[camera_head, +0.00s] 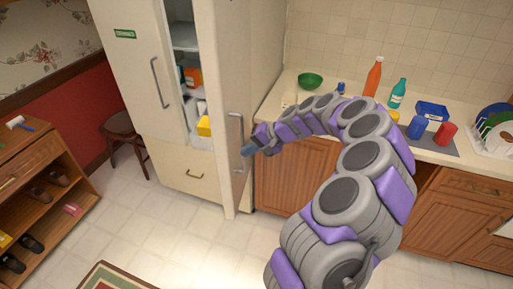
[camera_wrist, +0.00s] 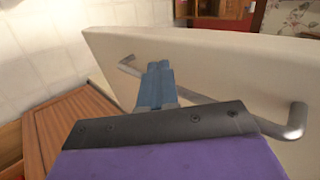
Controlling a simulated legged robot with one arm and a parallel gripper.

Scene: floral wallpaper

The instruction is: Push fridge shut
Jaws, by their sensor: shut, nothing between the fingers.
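The cream fridge (camera_head: 140,75) stands at the back left in the head view. Its left door is closed, and its right door (camera_head: 232,60) stands open, showing shelves with several items inside. My gripper (camera_head: 248,150) is shut and empty, at the outer face of the open door close to its metal handle (camera_head: 237,128). In the wrist view the blue fingers of my gripper (camera_wrist: 157,72) point at the door's outer face (camera_wrist: 210,62), and the handle (camera_wrist: 290,122) runs behind them. I cannot tell whether the fingertips touch the door.
A counter (camera_head: 330,105) with bottles, cups and a green bowl (camera_head: 310,80) lies right of the fridge, above wooden cabinets. A stool (camera_head: 125,135) and a shoe rack (camera_head: 40,190) stand at the left. The tiled floor before the fridge is clear, with a rug (camera_head: 115,277) at the bottom.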

